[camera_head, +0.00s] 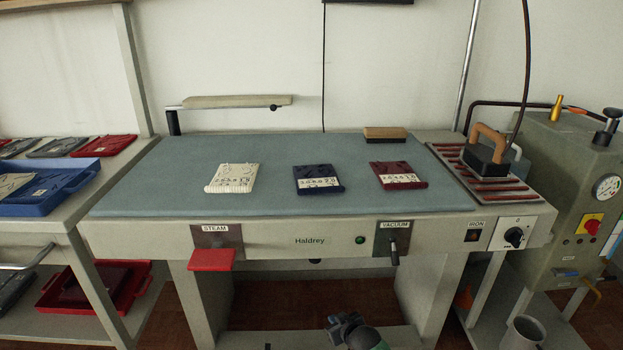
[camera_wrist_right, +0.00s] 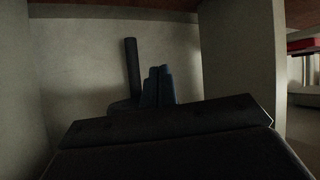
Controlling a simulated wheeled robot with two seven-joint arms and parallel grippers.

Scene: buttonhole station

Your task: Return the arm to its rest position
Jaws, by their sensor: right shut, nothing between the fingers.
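My right gripper (camera_head: 340,322) shows at the bottom of the head view, low in front of the pressing table (camera_head: 190,150) and below its front panel. It is shut and empty, and apart from the garments on the table. In the right wrist view the closed fingers (camera_wrist_right: 157,87) show dark against a pale panel (camera_wrist_right: 75,60). My left gripper is in neither view.
Cream (camera_head: 230,170), navy (camera_head: 310,172) and dark red (camera_head: 395,168) folded pieces lie on the table. An iron (camera_head: 487,158) rests at right beside a boiler (camera_head: 570,190). A blue tray (camera_head: 75,195) stands left. A red pedal-like plate (camera_head: 211,260) juts from the front.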

